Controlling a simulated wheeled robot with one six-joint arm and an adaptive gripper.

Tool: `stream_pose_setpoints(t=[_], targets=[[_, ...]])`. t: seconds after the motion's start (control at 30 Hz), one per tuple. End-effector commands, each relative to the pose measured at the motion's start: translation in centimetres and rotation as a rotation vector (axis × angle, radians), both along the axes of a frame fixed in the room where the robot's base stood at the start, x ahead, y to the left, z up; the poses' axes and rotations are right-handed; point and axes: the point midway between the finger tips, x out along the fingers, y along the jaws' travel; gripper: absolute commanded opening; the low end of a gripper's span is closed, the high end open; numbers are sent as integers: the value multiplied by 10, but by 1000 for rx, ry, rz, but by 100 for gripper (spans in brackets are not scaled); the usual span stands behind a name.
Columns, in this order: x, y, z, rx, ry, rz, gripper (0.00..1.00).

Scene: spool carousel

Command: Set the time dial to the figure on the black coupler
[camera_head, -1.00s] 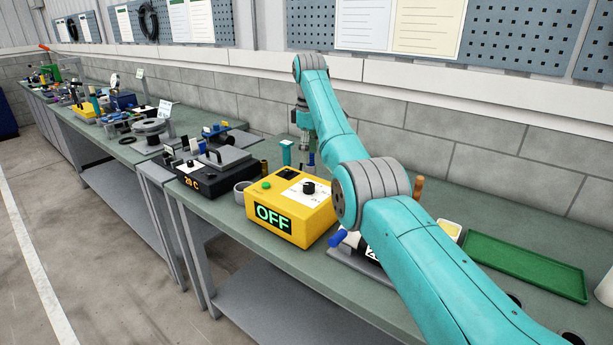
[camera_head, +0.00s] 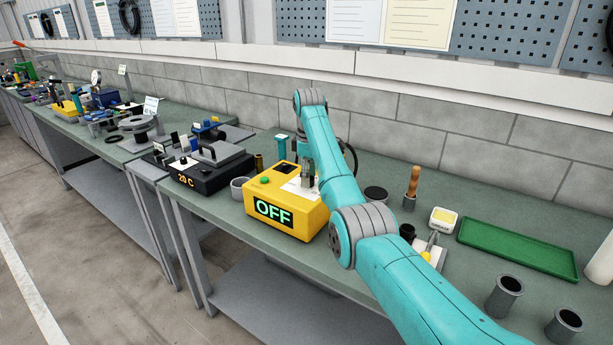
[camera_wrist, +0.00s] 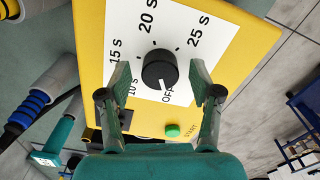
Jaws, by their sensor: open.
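The time dial is a black round knob (camera_wrist: 160,68) on the white scale plate of a yellow box (camera_head: 285,204). The scale reads 10 s, 15 s, 20 s, 25 s and OFF, and the knob's white mark points towards OFF. The box's front display (camera_head: 274,210) reads OFF. My gripper (camera_wrist: 160,77) is open above the dial, one finger on each side of the knob. I cannot tell whether the fingers touch it. In the head view my gripper (camera_head: 307,178) hides the knob. I cannot identify the black coupler or read a figure on it.
A green button (camera_wrist: 172,130) marked START is on the box near my right finger. A black box reading 20 C (camera_head: 212,170) and a grey cup (camera_head: 240,187) stand left of it. A wooden-handled tool (camera_head: 412,187) and a green tray (camera_head: 518,247) are to the right.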

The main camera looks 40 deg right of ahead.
Motion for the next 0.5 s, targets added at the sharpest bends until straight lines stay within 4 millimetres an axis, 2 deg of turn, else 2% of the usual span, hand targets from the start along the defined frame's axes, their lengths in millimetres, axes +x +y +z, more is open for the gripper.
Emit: stream_pose_setpoints(t=[0.1,0.33,0.37,0.5], targets=[[0,0,0,0,0,0,64],[0,0,0,1,1,0,6],[0,0,0,1,1,0,4],[0,0,0,0,1,-2,4]])
